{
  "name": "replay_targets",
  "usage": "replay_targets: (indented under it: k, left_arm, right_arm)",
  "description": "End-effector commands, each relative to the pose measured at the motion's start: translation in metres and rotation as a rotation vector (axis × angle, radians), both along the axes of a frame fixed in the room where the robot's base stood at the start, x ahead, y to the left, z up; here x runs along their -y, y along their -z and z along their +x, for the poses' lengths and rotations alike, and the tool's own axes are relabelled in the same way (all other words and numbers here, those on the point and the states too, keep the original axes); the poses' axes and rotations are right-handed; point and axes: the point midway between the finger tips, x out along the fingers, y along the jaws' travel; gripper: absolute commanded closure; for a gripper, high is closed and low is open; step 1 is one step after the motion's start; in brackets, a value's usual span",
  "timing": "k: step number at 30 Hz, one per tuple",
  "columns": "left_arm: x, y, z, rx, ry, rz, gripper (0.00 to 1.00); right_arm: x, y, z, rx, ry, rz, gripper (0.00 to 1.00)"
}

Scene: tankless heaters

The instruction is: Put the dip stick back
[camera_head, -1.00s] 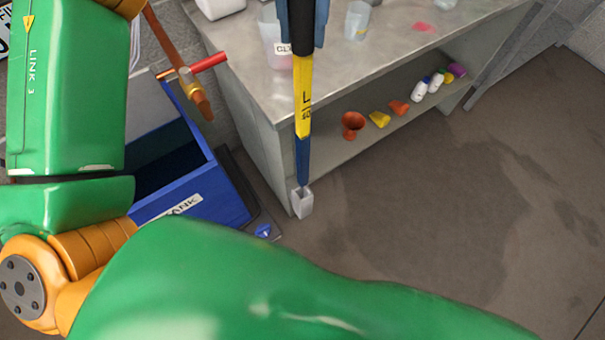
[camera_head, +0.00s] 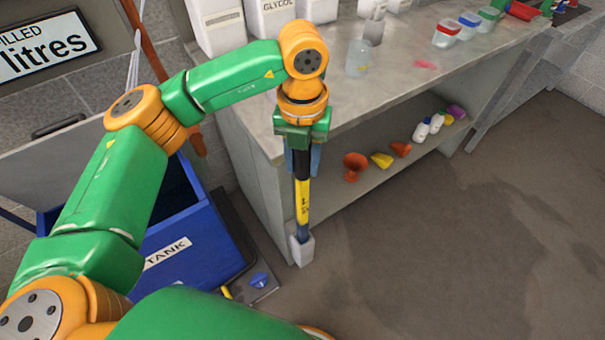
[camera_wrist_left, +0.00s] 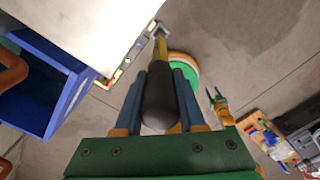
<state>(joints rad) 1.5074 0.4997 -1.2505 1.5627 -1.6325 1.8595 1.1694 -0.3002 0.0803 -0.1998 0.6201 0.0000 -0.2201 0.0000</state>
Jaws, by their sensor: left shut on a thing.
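The dip stick (camera_head: 302,202) has a black grip, a yellow middle with black marks and a blue lower part. My left gripper (camera_head: 302,163) is shut on its black grip, and the stick hangs nearly upright. Its lower end meets the mouth of a small pale holder (camera_head: 301,250) by the bench's front corner and appears to be inside it. In the left wrist view the black grip (camera_wrist_left: 160,98) sits between my blue fingers (camera_wrist_left: 160,92). The holder shows at the far end there (camera_wrist_left: 161,30). My right gripper (camera_wrist_left: 215,96) shows small there, its fingers apart and empty.
A grey bench (camera_head: 400,95) stands right beside the stick, with white jugs and tubs on top. Its lower shelf has funnels and bottles. A blue tank (camera_head: 190,245) with its lid up stands to the left. The floor (camera_head: 430,240) to the right is clear.

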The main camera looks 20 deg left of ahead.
Motion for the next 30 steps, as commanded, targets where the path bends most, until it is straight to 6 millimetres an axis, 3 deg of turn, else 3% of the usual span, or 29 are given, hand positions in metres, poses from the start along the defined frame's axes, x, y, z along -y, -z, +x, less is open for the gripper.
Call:
replay_targets:
  k: [7,17,18,20,30]
  left_arm:
    - [0.0,0.04,-0.001,-0.004,0.002,0.0,1.0]
    - [0.0,0.047,0.0,-0.001,0.002,-0.001,1.0]
    - [0.0,0.045,0.0,-0.001,0.002,0.0,0.5]
    - [0.0,0.045,0.0,-0.001,0.002,0.0,0.34]
    - [0.0,0.04,0.0,-0.001,0.001,0.0,0.31]
  right_arm:
    - [0.0,0.0,0.0,0.0,0.0,0.0,0.5]
    - [0.0,0.005,0.0,0.0,0.0,0.0,0.5]
    - [0.0,0.003,0.0,0.0,0.0,0.0,0.5]
    - [0.0,0.002,0.0,0.0,0.0,0.0,0.5]
    - [0.0,-0.002,0.0,0.0,0.0,0.0,0.5]
